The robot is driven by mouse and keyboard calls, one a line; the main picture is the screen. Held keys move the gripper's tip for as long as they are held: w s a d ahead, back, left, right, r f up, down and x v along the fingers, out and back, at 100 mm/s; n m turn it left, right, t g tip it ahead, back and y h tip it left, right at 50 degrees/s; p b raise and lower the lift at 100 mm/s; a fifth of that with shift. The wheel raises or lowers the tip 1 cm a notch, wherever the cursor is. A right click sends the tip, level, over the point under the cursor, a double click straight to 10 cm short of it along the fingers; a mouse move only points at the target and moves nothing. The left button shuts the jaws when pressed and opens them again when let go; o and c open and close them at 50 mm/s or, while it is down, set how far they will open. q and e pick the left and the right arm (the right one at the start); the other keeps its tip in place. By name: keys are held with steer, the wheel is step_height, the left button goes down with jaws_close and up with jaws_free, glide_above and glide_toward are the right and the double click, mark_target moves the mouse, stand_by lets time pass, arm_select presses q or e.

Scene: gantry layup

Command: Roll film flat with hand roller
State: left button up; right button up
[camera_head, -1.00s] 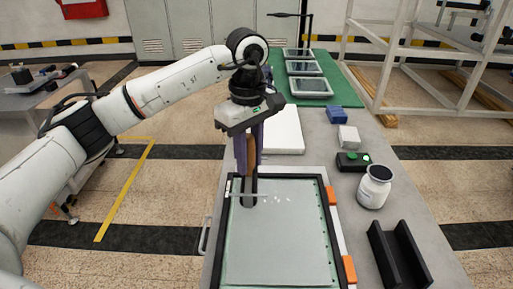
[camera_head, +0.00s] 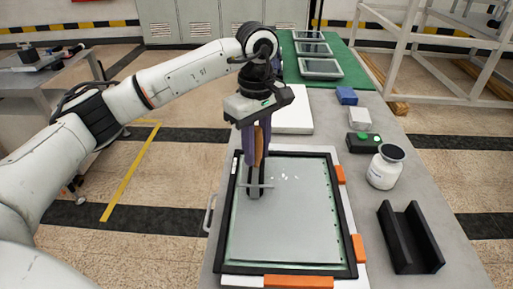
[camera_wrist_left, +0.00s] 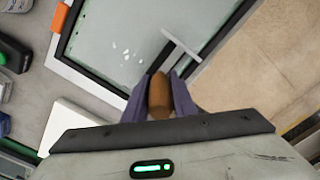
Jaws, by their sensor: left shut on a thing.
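My left gripper (camera_head: 256,160), with purple fingers, is shut on the brown handle of the hand roller (camera_wrist_left: 159,97), which is upright. The roller's lower end, with a dark bracket and thin pale bar (camera_head: 259,186), is over the far left part of the film; I cannot tell whether it touches. The film (camera_head: 285,225) is a pale grey sheet inside a black-edged frame (camera_head: 350,250). Several small white spots show on it (camera_head: 289,177), right of the roller; they also show in the left wrist view (camera_wrist_left: 125,50). My right gripper is out of view.
Orange blocks (camera_head: 358,248) line the frame's right and near edges. To the right stand a white jar (camera_head: 386,168), a black channel-shaped holder (camera_head: 410,238) and a black box with a green button (camera_head: 364,142). A white slab (camera_head: 294,121) lies behind the frame.

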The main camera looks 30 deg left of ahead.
mark_target(257, 128)
arm_select(q)
steer(key=shift+f+b, duration=0.3)
steer(key=shift+f, duration=0.15)
stand_by(0.6)
steer(key=shift+w+d+p, duration=0.65)
steer(key=shift+w+d, duration=2.35)
steer(key=shift+d, duration=3.15)
steer(key=shift+s+a, duration=0.8)
steer(key=shift+a, duration=0.85)
steer(key=shift+s+a, duration=0.8)
steer(key=shift+a, duration=0.85)
steer(key=shift+s+a, duration=0.8)
steer(key=shift+a, duration=0.85)
steer(key=shift+s+a+b, duration=0.2)
steer(key=shift+s+a, duration=0.1)
steer(key=shift+a, duration=0.35)
steer(key=shift+s+a+b, duration=0.2)
steer(key=shift+s+a, duration=0.1)
steer(key=shift+a, duration=0.3)
steer(key=shift+r+p, duration=1.65)
steer(key=shift+r, duration=0.85)
